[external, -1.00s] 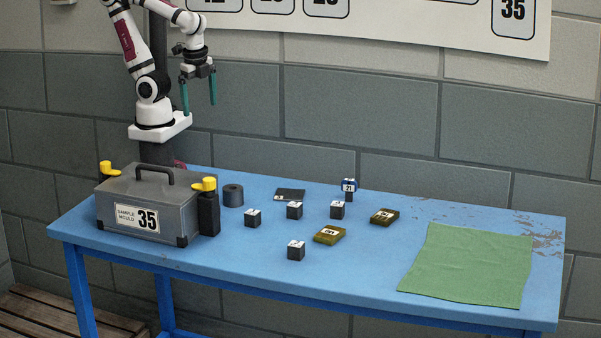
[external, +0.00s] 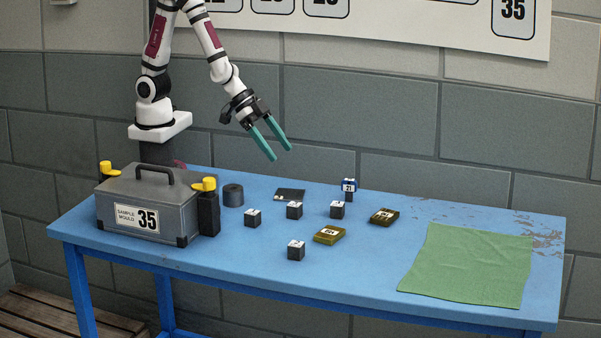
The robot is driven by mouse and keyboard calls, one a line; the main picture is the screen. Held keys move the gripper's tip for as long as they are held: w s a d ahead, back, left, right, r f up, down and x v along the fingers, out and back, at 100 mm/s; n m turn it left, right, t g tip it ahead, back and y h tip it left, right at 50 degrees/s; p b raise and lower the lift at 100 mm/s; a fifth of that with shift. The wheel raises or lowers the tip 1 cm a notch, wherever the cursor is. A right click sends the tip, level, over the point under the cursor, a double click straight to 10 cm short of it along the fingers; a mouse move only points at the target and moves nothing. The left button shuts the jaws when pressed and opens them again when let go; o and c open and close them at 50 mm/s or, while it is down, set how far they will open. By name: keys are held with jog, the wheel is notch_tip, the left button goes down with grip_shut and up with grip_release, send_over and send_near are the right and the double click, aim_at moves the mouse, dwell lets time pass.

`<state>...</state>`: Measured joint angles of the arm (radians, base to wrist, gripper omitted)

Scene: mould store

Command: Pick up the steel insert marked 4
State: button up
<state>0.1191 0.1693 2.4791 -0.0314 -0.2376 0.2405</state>
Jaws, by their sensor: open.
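Several small dark cubes with white marked tops stand on the blue table: a left cube (external: 252,219), a middle cube (external: 294,211), a right cube (external: 337,210) and a front cube (external: 296,252). Their marks are too small to read, so I cannot tell which is the steel insert marked 4. My gripper (external: 283,154) has two green fingers, spread open and empty. It hangs in the air above the back of the table, pointing down and to the right, apart from every cube.
A green cloth (external: 468,264) covers the right.

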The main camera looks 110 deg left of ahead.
jog(key=w+f+n+t+y, duration=0.1)
jog(key=w+f+n+t, duration=0.2)
jog(key=w+t, duration=0.3)
send_near(335, 203)
jog(key=shift+w+d+f+g+y, duration=0.15)
jog(key=shift+w, duration=0.35)
jog(key=shift+w+d+f+g+y, duration=0.1)
jog(key=shift+w+g+y, duration=0.05)
jog(key=shift+w, duration=0.4)
jog(key=x, duration=0.7)
jog(key=shift+w+r, duration=0.1)
grip_shut()
